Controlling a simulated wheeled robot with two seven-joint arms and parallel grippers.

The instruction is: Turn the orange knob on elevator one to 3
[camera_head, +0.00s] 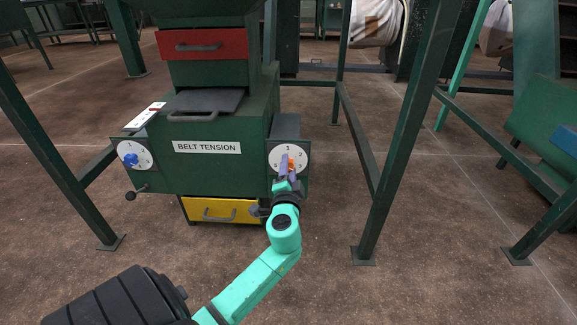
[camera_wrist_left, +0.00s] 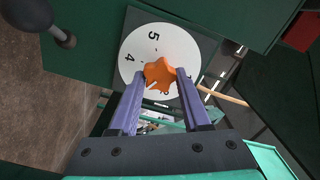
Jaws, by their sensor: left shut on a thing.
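The orange knob (camera_head: 291,163) sits on a white numbered dial (camera_head: 280,151) on the right side of the green BELT TENSION machine. In the left wrist view the star-shaped orange knob (camera_wrist_left: 159,73) is in the middle of the white dial (camera_wrist_left: 137,63), where 5 and 4 are readable. My left gripper (camera_head: 287,168) has reached the dial from below. In the left wrist view its purple fingers (camera_wrist_left: 159,80) are on either side of the knob, shut on it. The fingers hide part of the dial, and the knob's setting is hard to tell. My right gripper is not in view.
A blue knob (camera_head: 130,160) on another white dial is at the machine's left. A red drawer (camera_head: 203,44), a grey tray (camera_head: 203,102) and a yellow drawer (camera_head: 222,210) are on the machine. Green frame legs (camera_head: 385,150) stand to the right. The floor in front is open.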

